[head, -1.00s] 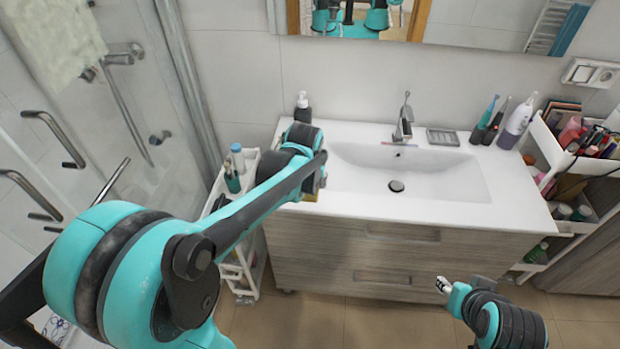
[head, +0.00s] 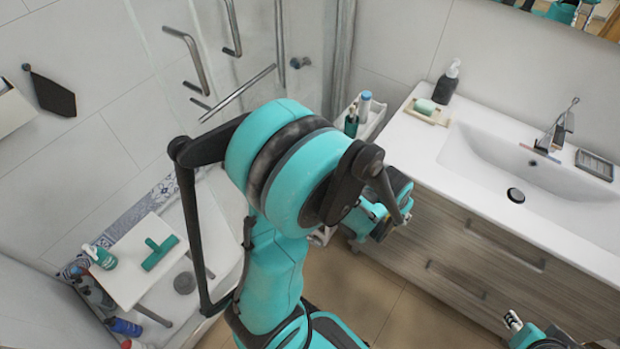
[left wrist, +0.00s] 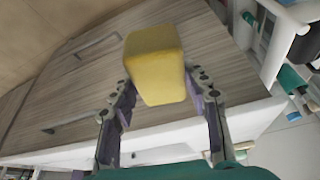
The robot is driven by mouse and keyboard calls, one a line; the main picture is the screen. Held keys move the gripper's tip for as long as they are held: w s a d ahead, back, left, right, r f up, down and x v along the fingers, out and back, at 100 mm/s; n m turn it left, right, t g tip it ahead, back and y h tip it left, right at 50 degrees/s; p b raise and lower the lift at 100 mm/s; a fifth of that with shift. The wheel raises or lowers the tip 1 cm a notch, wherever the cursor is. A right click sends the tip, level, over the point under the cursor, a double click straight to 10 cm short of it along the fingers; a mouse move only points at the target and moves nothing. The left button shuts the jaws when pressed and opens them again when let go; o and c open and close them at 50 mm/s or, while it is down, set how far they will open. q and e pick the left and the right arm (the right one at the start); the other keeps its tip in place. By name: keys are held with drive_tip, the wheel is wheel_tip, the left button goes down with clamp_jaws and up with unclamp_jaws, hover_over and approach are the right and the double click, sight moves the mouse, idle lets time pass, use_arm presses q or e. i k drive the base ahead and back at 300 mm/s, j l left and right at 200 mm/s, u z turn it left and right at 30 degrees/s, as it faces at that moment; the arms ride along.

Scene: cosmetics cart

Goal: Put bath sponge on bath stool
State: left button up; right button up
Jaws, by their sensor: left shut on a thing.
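A yellow bath sponge (left wrist: 155,65) is a rounded block. My left gripper (left wrist: 160,88) is shut on it, with a finger on each side, in the left wrist view. In the head view my left arm hides the sponge; the left gripper (head: 378,212) shows only partly, in front of the sink cabinet. The bath stool (head: 128,272) is a small white seat in the shower area at the left. A green squeegee (head: 159,252) and a green bottle (head: 100,256) are on it. My right gripper (head: 513,321) is at the lower right, apart from everything; its fingers are too small to judge.
A sink counter (head: 420,140) with a soap dispenser (head: 446,82) is at the right. A narrow white cart (head: 372,122) stands beside it. Glass and metal handles (head: 184,55) are behind my left arm. Several bottles (head: 122,327) stand near the stool. The tiled floor (head: 375,295) is clear.

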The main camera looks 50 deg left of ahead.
sight(125, 278)
drive_tip(key=k+l+u, duration=0.1)
drive_tip(key=u, duration=1.8)
drive_tip(key=k+j+u, duration=0.1)
drive_tip(key=k+u, duration=0.35)
drive_tip(key=i+j, duration=0.45)
